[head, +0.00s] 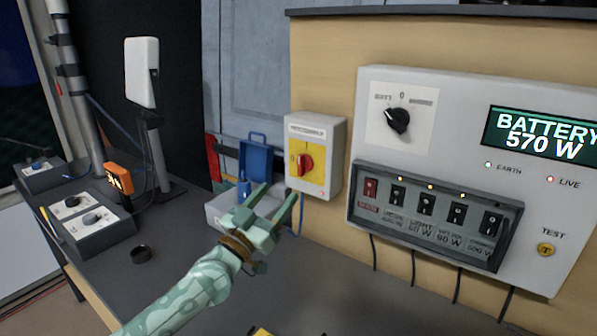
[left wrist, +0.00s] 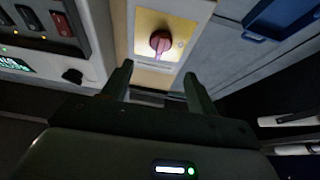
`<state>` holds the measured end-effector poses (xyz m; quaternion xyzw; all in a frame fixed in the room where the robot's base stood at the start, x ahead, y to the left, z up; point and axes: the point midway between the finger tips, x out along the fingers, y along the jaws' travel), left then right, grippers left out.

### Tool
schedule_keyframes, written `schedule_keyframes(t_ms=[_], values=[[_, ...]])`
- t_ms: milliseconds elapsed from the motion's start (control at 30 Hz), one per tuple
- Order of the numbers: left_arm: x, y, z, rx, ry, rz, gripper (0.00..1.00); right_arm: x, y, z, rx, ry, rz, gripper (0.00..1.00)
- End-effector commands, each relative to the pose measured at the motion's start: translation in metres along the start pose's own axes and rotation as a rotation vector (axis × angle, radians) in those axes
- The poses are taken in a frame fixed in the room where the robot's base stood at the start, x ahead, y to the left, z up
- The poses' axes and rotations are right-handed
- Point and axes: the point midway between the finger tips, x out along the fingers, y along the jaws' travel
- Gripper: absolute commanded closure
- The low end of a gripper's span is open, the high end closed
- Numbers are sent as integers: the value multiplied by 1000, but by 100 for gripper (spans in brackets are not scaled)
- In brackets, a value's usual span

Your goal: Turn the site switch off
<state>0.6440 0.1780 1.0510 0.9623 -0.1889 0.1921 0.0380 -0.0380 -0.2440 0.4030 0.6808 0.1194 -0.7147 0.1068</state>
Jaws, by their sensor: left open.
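The switch box (head: 330,143) is light grey and fixed to the wooden panel, with a yellow plate (head: 293,152) and a red rotary knob (head: 306,163). Its label is too blurred to read; I take it as the site switch. The knob's exact position is unclear. A small red lamp glows at its lower right. My left gripper (head: 279,191) is open and empty, just below and in front of the box, apart from the knob. In the left wrist view the red knob (left wrist: 160,41) lies beyond and between the open fingertips (left wrist: 158,70). My right gripper is out of view.
A large panel (head: 448,100) on the right has a black dial, several breakers, and a display reading BATTERY 570 W. A blue open case (head: 256,160) stands behind the gripper. Grey control boxes (head: 88,218) and a black ring (head: 140,254) are on the dark bench.

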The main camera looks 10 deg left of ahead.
Motion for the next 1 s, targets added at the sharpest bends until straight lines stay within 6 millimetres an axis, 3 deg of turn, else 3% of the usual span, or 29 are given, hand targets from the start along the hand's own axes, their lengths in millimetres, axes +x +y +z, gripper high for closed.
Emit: schedule_keyframes(t_ms=[200, 400, 800, 967, 1000], values=[[53, 0, 4, -2, 0, 1, 41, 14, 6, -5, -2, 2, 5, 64], [83, 1, 3, -1, -1, 1, 41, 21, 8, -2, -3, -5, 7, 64], [92, 1, 1, 0, -2, 2, 41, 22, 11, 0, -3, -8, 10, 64], [92, 1, 1, 0, -2, 2, 86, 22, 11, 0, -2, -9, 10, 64], [92, 1, 1, 0, -2, 2, 86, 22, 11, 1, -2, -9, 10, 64]])
